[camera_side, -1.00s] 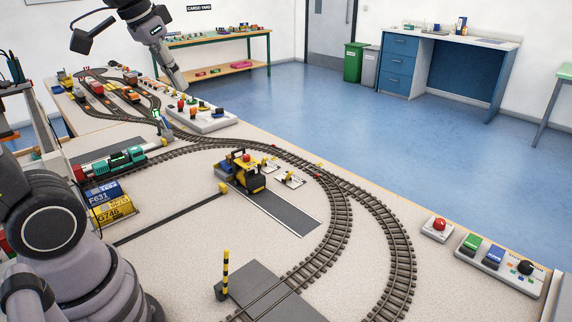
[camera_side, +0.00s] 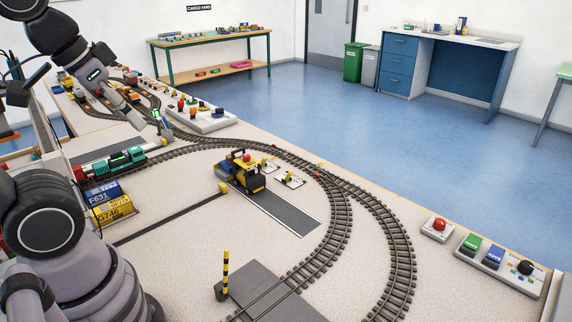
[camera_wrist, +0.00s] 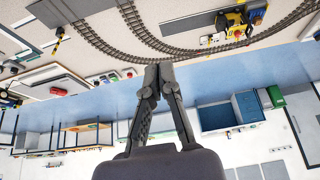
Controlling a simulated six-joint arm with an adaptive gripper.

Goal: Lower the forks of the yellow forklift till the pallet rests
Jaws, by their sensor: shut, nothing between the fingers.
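The yellow forklift (camera_side: 246,178) stands on a dark grey road strip inside the curved track, a red knob-like part on top. A blue part shows at its left side. It also shows at the top edge of the wrist view (camera_wrist: 236,20), upside down. The forks and pallet are too small to tell apart, so I cannot tell the forks' height. My gripper (camera_wrist: 158,72) is shut and empty, its fingertips together in the wrist view. In the side view it hangs at the upper left, well apart from the forklift.
Small yellow-and-black pieces on white plates (camera_side: 290,180) sit just right of the forklift. A green locomotive (camera_side: 120,160) stands on track at left. A striped post (camera_side: 226,270) rises at the front. A red button (camera_side: 439,225) and a button panel (camera_side: 500,262) lie at right.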

